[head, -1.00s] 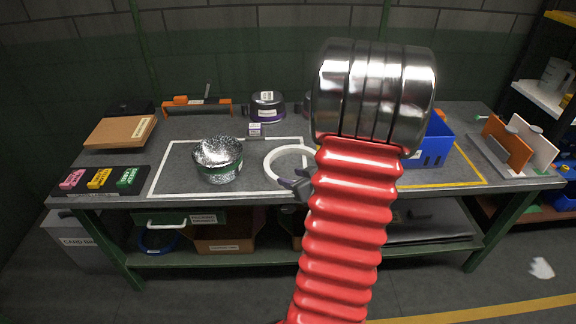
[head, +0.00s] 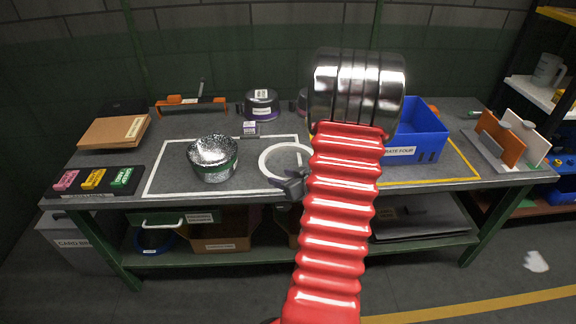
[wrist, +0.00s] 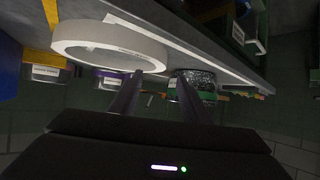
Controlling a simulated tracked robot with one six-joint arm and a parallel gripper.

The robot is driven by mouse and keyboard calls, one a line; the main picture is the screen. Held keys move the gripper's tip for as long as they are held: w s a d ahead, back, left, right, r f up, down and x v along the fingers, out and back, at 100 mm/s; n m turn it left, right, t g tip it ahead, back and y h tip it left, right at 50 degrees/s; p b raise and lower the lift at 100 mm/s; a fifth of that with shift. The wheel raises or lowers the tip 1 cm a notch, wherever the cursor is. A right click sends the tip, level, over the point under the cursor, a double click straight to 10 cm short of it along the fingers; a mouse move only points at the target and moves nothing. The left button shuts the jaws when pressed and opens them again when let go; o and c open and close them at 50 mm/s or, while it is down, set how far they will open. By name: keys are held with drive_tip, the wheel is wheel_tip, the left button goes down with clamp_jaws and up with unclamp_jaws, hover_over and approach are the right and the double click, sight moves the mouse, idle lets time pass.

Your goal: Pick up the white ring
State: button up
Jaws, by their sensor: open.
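The white ring (head: 265,163) lies flat on the grey bench, within the white-outlined area near its right side. My red arm hides its right part in the head view. The ring also shows large in the wrist view (wrist: 80,46), left of and beyond the fingers. My gripper (head: 294,184) is at the ring's near edge in the head view. Its two dark fingers stand apart in the wrist view (wrist: 157,92), with nothing held between them. I cannot tell whether a finger touches the ring.
A blue crate (head: 428,140) stands to the right. Coloured blocks (head: 94,179) sit at the bench's left end.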

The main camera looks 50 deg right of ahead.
sight(269, 174)
drive_tip(key=shift+x, duration=1.75)
drive_tip(key=shift+x, duration=2.6)
drive_tip(key=shift+f, duration=0.1)
clamp_jaws()
wheel_tip(269, 174, up, 10)
